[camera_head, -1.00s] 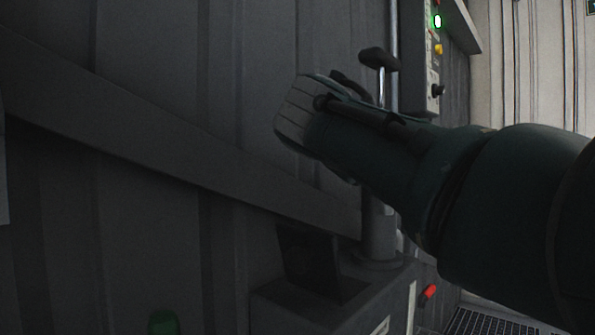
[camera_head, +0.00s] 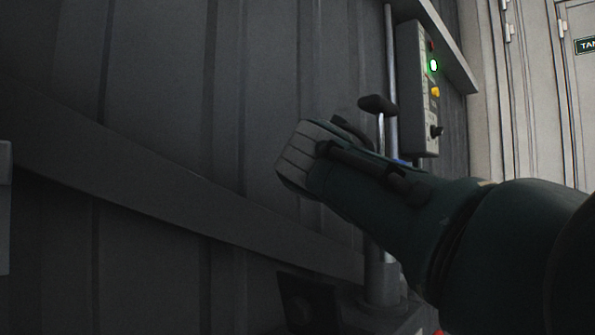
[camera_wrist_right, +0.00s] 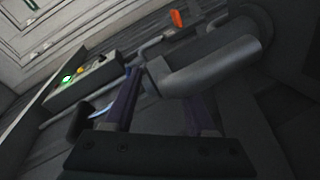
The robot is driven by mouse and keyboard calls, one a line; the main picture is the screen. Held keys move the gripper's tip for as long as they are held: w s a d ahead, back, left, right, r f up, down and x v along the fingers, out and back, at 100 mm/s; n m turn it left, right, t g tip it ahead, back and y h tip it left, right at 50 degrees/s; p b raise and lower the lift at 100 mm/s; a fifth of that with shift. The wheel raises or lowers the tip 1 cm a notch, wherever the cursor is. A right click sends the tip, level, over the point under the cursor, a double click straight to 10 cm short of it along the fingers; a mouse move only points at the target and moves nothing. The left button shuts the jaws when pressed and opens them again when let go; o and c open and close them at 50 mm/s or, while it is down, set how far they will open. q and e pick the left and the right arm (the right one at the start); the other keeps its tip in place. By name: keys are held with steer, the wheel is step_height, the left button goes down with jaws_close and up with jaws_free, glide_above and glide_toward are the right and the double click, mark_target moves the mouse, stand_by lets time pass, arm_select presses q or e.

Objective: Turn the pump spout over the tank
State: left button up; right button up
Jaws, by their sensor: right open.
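The pump stands by the dark wall in the head view, its grey column (camera_head: 380,281) partly behind my right arm. Its rod rises above the arm to a black T-shaped grip (camera_head: 378,105). In the right wrist view a thick grey cylinder (camera_wrist_right: 212,65), likely the pump body, lies beyond the fingers. A bent grey pipe with an orange end (camera_wrist_right: 176,18) shows beside it; I cannot tell whether this is the spout. My right gripper (camera_wrist_right: 161,88) is open, its purple fingers apart near the cylinder; contact is unclear. The tank cannot be identified. My left gripper is not in view.
A control box (camera_head: 418,90) with a lit green lamp and a yellow button hangs on the wall right of the pump. A sloping grey beam (camera_head: 190,197) crosses the ribbed wall. A pale panel with a partly cut-off sign (camera_head: 586,46) is at the right.

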step_height(320, 180, up, 19)
steer(key=p, duration=0.6)
